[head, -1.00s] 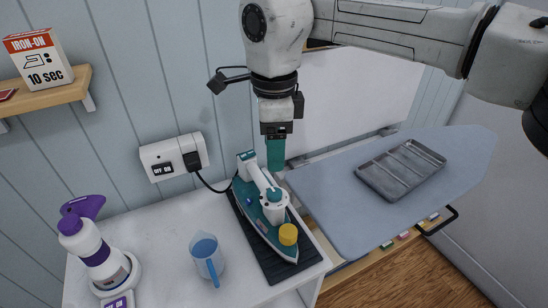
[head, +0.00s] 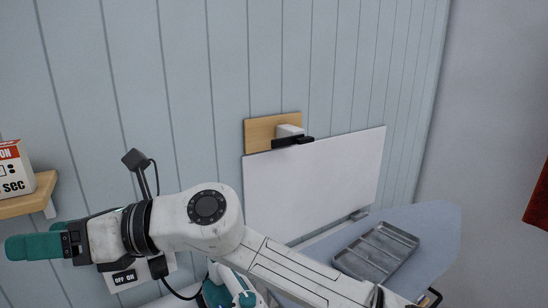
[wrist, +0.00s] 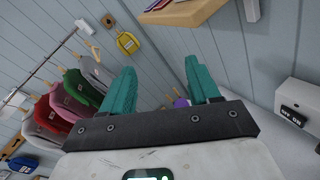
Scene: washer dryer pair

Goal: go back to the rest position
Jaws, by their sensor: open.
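My gripper (head: 34,246) has teal fingers and is at the lower left of the head view, raised and pointing left in front of the panelled wall. In the wrist view my gripper (wrist: 160,88) shows two teal finger pairs spread apart with nothing between them. My white arm crosses the lower part of the head view and hides much of the worktop. The teal and white iron (head: 228,288) is partly visible below the arm, apart from the gripper.
A metal tray (head: 376,252) lies on the ironing board (head: 440,225) at right. A wooden shelf (head: 30,197) holds an iron-on box (head: 12,172). A socket (head: 125,277) is behind the arm. Coloured clothes (wrist: 62,112) hang from a rail in the wrist view.

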